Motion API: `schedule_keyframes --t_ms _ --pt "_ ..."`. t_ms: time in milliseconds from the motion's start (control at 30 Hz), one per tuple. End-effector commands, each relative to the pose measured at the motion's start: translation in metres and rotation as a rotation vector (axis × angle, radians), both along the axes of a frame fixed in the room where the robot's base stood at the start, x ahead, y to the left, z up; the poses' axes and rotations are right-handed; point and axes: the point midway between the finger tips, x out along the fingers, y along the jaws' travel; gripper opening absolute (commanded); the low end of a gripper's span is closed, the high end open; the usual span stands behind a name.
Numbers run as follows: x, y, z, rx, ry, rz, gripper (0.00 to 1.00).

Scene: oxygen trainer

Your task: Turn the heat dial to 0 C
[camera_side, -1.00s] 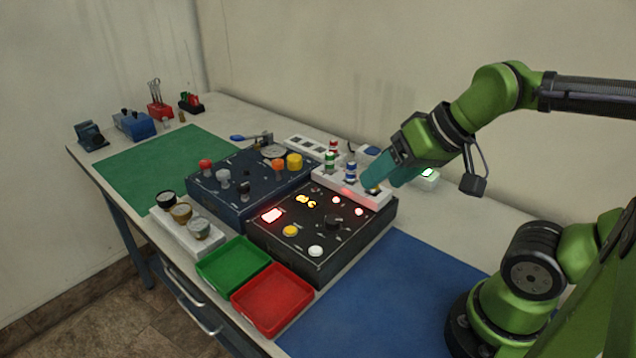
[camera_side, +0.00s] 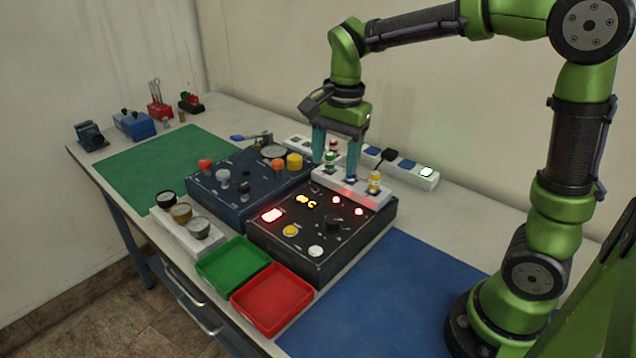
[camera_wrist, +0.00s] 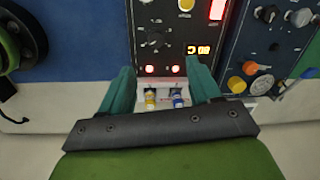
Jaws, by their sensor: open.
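A black panel box (camera_side: 285,252) has a round black dial (camera_side: 334,222) with marks around it; it also shows in the wrist view (camera_wrist: 155,42). Its labels are too small to read, so I cannot confirm it is the heat dial. A yellow lit display (camera_wrist: 198,49) is beside it, its figures not clearly readable. My gripper (camera_side: 336,160) points down, open, above a white rack (camera_side: 371,199) of small coloured-capped items behind the box. In the wrist view, my fingers (camera_wrist: 160,72) are apart, with a yellow item (camera_wrist: 150,96) and a blue item (camera_wrist: 177,98) showing between them.
A blue panel box (camera_side: 222,203) with orange and yellow knobs adjoins on the left. The black box also carries a yellow button (camera_side: 290,231), a white button (camera_side: 316,251) and red lights. Green (camera_side: 203,269) and red (camera_side: 239,305) trays are in front. The blue mat (camera_side: 400,300) is clear.

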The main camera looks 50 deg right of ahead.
Motion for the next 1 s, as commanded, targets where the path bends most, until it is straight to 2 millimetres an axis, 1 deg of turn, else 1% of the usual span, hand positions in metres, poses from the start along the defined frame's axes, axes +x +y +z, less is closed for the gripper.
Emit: schedule_keyframes --t_ms 33,100,200,300,467,567,667,1000 --pt "0.01 -0.003 -0.002 -0.007 0.043 -0.136 0.63" --pt "0.018 -0.006 0.001 -0.016 0.083 -0.313 0.63" --pt "0.02 -0.008 0.012 -0.024 0.102 -0.506 0.63" --pt "0.016 -0.008 0.015 -0.024 0.123 -0.623 0.63" --pt "0.014 -0.007 0.008 -0.023 0.132 -0.674 0.63" --pt "0.013 -0.007 -0.005 -0.023 0.135 -0.674 0.63" --pt "0.012 -0.007 -0.024 -0.023 0.136 -0.674 0.63" --pt "0.009 -0.005 -0.099 -0.022 0.136 -0.672 0.63"
